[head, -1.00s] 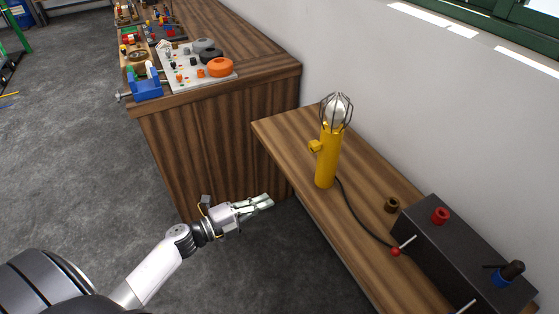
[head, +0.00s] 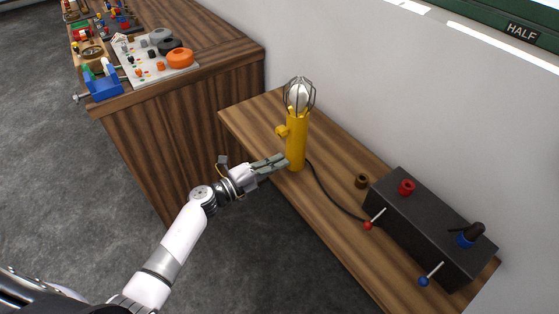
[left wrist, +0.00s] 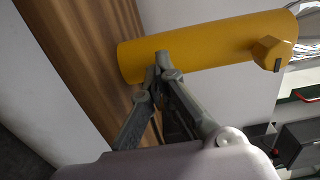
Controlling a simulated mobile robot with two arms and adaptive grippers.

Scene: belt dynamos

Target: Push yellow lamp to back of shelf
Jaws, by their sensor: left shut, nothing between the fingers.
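The yellow lamp (head: 297,145) stands upright on the wooden shelf (head: 345,235), with a wire cage around its bulb at the top and a dark cable running from its base. My left gripper (head: 284,160) is shut and empty, with its fingertips at the lower front side of the lamp. In the left wrist view, the shut fingertips (left wrist: 161,62) are right at the lower part of the yellow lamp (left wrist: 200,48); I cannot tell for sure whether they touch it. My right gripper is not in view.
A black control box (head: 425,225) with levers and a red knob (head: 406,187) stands on the shelf at right. A white wall is behind. A workbench (head: 170,140) with many small parts stands at left.

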